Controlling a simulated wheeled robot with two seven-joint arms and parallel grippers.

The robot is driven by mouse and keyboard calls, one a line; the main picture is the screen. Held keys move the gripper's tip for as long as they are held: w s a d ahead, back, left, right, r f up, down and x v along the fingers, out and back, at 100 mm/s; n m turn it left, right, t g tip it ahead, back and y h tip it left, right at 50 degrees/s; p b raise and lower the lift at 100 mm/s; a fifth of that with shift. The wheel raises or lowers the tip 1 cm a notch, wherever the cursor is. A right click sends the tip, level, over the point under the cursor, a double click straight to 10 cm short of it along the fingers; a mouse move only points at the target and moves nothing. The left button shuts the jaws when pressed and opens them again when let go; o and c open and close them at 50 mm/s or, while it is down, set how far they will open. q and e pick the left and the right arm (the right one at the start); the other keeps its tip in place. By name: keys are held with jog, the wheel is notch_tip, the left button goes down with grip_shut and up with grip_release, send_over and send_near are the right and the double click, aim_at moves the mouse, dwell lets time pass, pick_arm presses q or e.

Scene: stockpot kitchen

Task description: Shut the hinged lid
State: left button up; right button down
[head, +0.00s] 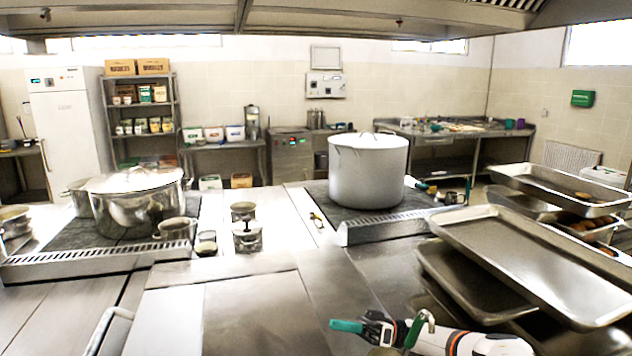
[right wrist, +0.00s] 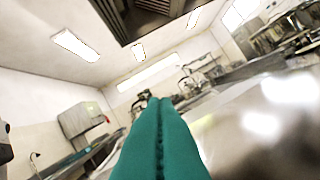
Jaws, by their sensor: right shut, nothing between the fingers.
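A flat steel panel (head: 262,312) lies level in the counter at the front. A curved grey bar handle (head: 108,328) shows at its left. I cannot tell whether this panel is the hinged lid; no raised lid or hinge shows clearly. My right gripper (head: 347,326) is low in the head view, right of the panel, with its green fingers pointing left. In the right wrist view its fingers (right wrist: 160,135) are pressed together with nothing between them. My left gripper is out of view.
Stacked metal trays (head: 535,262) stand close on the right. A large white lidded stockpot (head: 368,172) and a shiny lidded pot (head: 137,205) stand on cooktops behind. The panel's top is clear.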

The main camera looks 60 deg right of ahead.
notch_tip(320, 180, up, 10)
jog(key=p, duration=0.3)
jog(key=shift+r+p, duration=0.1)
jog(key=shift+p, duration=0.25)
